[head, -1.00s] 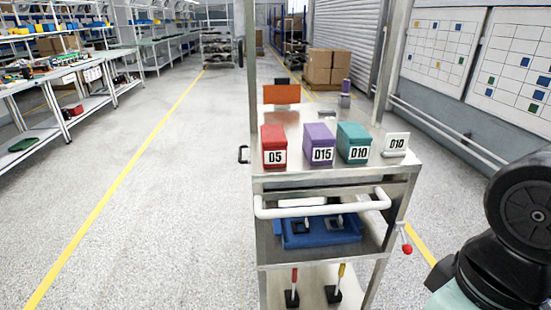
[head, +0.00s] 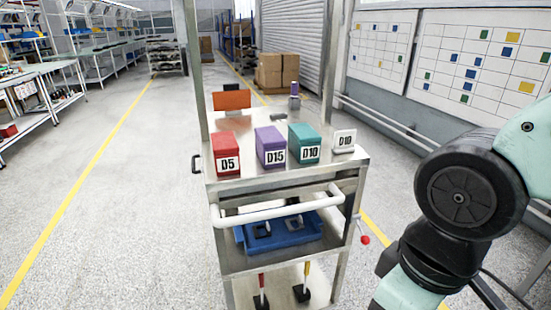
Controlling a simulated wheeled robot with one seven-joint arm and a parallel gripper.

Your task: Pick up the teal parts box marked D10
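The teal parts box marked D10 (head: 304,144) stands upright on the top shelf of a metal cart (head: 260,183), right of the middle. A purple box marked D15 (head: 271,147) stands just left of it, and a red box marked D5 (head: 226,154) stands further left. A small white sign marked D10 (head: 344,140) stands to the right of the teal box. My arm shows at the right side of the head view, to the right of the cart. My gripper is outside the frame.
The cart has uprights at its back left and right and a white handle bar (head: 276,212) across the front. An orange panel (head: 231,101) and a purple-topped bottle (head: 295,95) stand behind the boxes. A blue tray (head: 285,233) lies on the lower shelf. Floor left of the cart is clear.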

